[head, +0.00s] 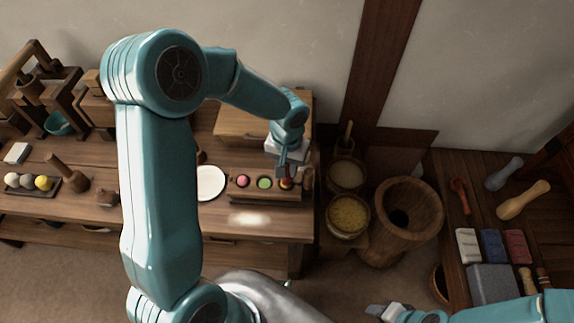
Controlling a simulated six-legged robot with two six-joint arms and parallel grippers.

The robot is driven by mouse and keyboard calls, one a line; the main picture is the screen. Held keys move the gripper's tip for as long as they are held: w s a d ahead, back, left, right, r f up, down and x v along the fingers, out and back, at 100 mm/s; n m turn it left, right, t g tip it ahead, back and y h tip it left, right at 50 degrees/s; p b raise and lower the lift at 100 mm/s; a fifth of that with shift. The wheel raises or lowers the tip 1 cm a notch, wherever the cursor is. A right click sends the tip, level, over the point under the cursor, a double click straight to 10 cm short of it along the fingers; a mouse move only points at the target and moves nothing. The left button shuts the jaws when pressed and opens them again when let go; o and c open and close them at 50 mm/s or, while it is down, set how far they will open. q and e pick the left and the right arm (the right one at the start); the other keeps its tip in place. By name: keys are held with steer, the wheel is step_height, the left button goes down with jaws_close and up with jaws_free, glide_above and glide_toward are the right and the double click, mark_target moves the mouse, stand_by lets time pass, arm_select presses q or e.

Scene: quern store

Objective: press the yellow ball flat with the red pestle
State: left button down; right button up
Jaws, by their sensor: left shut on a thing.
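My left gripper (285,172) points down over the right end of a dark wooden block (236,190) on the bench. It is shut on a small reddish thing, which looks like the red pestle (286,183), mostly hidden by the fingers. What lies beneath its tip is too small and covered to tell. The block also holds a pink ball (243,181) and a green round piece (264,183).
A white plate (210,183) lies left of the block. Tubs of grain (348,216) and a large wooden mortar (407,212) stand right of the bench. The right shelf holds pestles, a red tool (460,194) and coloured blocks. Wooden stands crowd the back left.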

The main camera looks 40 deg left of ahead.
arm_select(q)
steer(key=shift+f, duration=0.15)
steer(key=shift+f+b, duration=0.35)
steer(key=shift+b, duration=0.15)
steer(key=shift+r, duration=0.1)
steer(key=shift+r, duration=0.1)
steer(key=shift+f+b, duration=0.25)
steer(key=shift+b, duration=0.25)
stand_by(0.3)
steer(key=shift+f+b, duration=0.25)
steer(key=shift+b, duration=0.3)
